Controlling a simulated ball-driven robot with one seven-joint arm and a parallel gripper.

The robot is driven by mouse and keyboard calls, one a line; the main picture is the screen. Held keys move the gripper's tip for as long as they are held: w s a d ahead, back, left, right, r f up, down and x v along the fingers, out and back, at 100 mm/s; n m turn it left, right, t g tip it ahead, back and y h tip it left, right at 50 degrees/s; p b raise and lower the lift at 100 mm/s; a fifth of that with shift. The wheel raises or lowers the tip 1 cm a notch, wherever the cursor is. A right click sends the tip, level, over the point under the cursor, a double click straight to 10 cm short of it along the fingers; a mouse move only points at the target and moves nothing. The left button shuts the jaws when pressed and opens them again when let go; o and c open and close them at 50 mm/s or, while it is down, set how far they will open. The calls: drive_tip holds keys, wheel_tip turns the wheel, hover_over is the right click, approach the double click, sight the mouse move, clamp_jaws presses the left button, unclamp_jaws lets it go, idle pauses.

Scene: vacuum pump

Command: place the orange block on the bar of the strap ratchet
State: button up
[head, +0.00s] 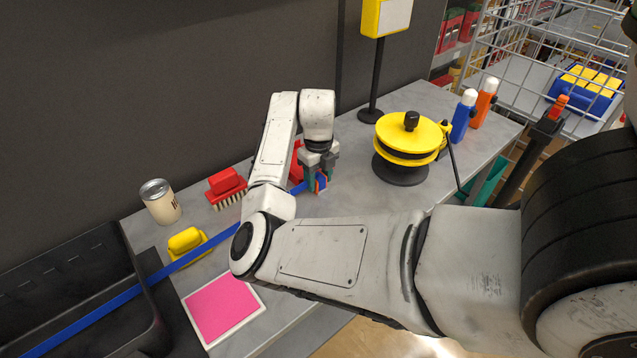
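My gripper (318,183) points down over the grey bench top, right of the arm's wrist. A small orange piece, which looks like the orange block (321,182), shows between its fingertips, with some blue beside it. The gripper appears shut on it; the fingers hide most of the block. A blue strap (165,271) runs from the lower left up toward the gripper and passes behind my arm. A red part (296,157) shows just behind the gripper, partly covered by my arm; it may belong to the strap ratchet. The ratchet's bar cannot be made out.
A yellow-and-black reel (405,140) stands right of the gripper. A red brush (227,186), a can (160,201), a yellow object (187,241) and a pink pad (222,307) lie left. Blue (463,116) and orange (484,103) bottles stand far right. A black bin (60,290) is left.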

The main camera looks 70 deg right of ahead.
drive_tip(key=c, duration=0.7)
drive_tip(key=shift+r, duration=0.2)
